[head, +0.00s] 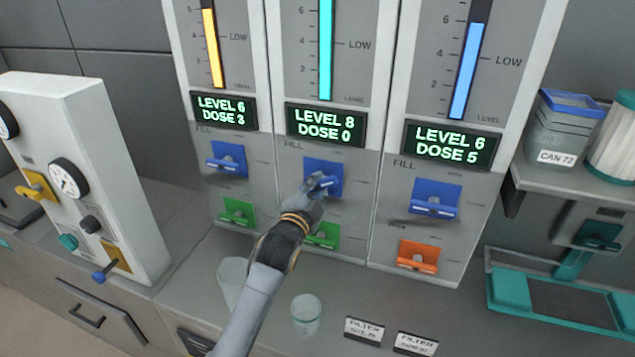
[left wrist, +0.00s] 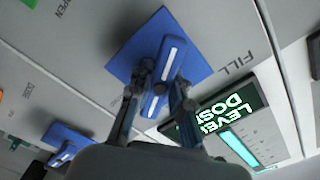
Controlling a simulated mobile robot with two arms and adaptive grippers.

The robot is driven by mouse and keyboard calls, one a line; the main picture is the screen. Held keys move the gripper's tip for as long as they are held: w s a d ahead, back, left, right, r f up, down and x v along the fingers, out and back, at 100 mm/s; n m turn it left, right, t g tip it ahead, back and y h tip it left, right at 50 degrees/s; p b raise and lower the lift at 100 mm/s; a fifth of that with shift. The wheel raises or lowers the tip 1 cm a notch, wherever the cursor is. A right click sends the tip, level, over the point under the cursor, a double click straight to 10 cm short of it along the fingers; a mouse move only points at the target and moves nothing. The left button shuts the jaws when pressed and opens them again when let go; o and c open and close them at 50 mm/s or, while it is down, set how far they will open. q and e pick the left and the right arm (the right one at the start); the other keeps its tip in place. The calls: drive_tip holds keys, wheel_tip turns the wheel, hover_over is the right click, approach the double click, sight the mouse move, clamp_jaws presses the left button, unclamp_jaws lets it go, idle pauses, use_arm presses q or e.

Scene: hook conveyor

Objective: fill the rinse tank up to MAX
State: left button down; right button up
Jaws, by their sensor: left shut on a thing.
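Three tall level columns stand side by side; no tank name is readable. The middle column's display (head: 325,124) reads LEVEL 8, DOSE 0, and its cyan bar (head: 326,50) runs out of the top of the head view. My left gripper (head: 320,184) is shut on the middle column's blue FILL lever (head: 324,167). In the left wrist view both fingers (left wrist: 160,90) sit on either side of the lever's handle (left wrist: 171,58). The MAX mark is out of view. My right gripper is not in view.
The left display (head: 224,109) reads LEVEL 6, DOSE 3; the right one (head: 450,144) reads LEVEL 6, DOSE 5. Green levers (head: 238,211) and an orange lever (head: 417,256) sit below the blue ones. Clear cups (head: 306,314) stand on the counter near my arm. A gauge box (head: 95,170) stands left.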

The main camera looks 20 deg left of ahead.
use_arm(q)
drive_tip(key=m+p, duration=0.1)
drive_tip(key=m, duration=0.2)
drive_tip(key=shift+r+m, duration=0.1)
drive_tip(key=shift+m, duration=0.3)
drive_tip(key=shift+m+p, duration=0.5)
drive_tip(key=shift+m, duration=0.4)
drive_tip(key=c, duration=1.2)
unclamp_jaws()
drive_tip(key=shift+s, duration=0.1)
drive_tip(key=s, duration=1.1)
drive_tip(key=shift+s+a, duration=0.15)
drive_tip(key=shift+s, duration=0.25)
